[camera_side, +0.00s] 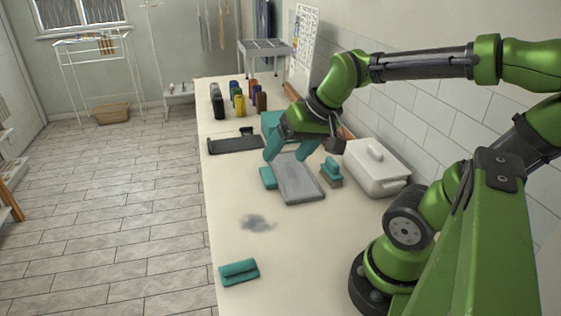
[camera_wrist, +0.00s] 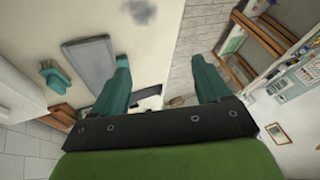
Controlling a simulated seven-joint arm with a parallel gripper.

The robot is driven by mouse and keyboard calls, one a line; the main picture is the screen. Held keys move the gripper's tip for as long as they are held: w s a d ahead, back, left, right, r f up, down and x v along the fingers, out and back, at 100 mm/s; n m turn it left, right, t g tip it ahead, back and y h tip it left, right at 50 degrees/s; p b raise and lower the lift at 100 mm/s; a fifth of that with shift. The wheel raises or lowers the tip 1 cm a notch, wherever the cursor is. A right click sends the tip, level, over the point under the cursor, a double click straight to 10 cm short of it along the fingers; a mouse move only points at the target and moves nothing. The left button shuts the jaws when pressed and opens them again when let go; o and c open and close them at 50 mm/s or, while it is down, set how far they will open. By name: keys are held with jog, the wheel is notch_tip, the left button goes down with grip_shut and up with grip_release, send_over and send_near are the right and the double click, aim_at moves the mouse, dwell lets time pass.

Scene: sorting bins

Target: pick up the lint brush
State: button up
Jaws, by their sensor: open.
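A teal brush (camera_side: 331,170) with a raised handle and a paler base stands right of a grey tray (camera_side: 299,180); it looks like the lint brush, though I cannot be sure. It also shows in the wrist view (camera_wrist: 56,76), left of the tray (camera_wrist: 88,60). My gripper (camera_side: 287,156) is open and empty, its teal fingers over the far end of the tray, left of and beyond the brush. In the wrist view the fingers (camera_wrist: 160,62) are spread with nothing between them.
A teal block (camera_side: 268,178) lies left of the tray. A white lidded box (camera_side: 376,168) is right of the brush. A black tray (camera_side: 235,144) and several bottles (camera_side: 240,104) are farther back.

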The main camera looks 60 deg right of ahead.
jog(key=w+d+f+m+g+h, duration=0.1)
jog(key=d+f+m+g, duration=0.1)
jog(key=d, duration=1)
jog(key=g, duration=0.3)
send_near(333, 160)
jog(key=shift+h, duration=0.3)
notch_tip(333, 160, down, 6)
jog(key=shift+a+f, duration=0.2)
jog(key=shift+w+d+f, duration=0.1)
jog(key=shift+w+f, duration=0.1)
jog(key=shift+f, duration=0.85)
jog(key=shift+w+d+f, duration=0.15)
jog(key=shift+w+f, duration=0.05)
jog(key=shift+f, duration=0.85)
jog(key=shift+w+d+f, duration=0.1)
jog(key=shift+w+f, duration=0.1)
jog(key=shift+f, duration=0.8)
jog(key=c, duration=1.2)
